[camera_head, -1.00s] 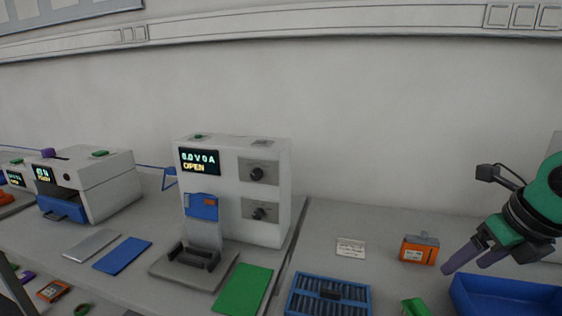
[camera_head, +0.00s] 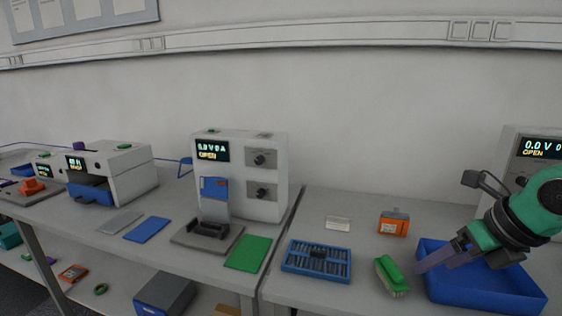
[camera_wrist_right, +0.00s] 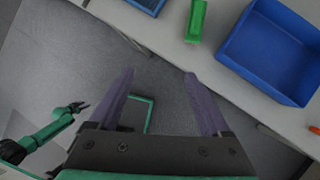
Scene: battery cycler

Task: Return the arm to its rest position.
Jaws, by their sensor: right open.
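My right arm comes in from the right of the head view. Its right gripper (camera_head: 443,254), with purple fingers, shows in front of the left part of a blue bin (camera_head: 487,290). In the right wrist view the right gripper (camera_wrist_right: 160,95) has its two fingers spread wide with nothing between them. Below them are the floor and the table edge. A green arm, probably my left arm, shows at the left of that view, with its gripper (camera_wrist_right: 76,108) small; its jaw state is unclear. My left gripper is not seen in the head view.
A green-handled brush (camera_head: 391,274), a blue cell tray (camera_head: 318,262) and an orange box (camera_head: 394,223) lie left of the bin. The cycler (camera_head: 240,175) stands at the centre with a green mat (camera_head: 249,253) before it. The bin (camera_wrist_right: 275,50) also shows in the right wrist view.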

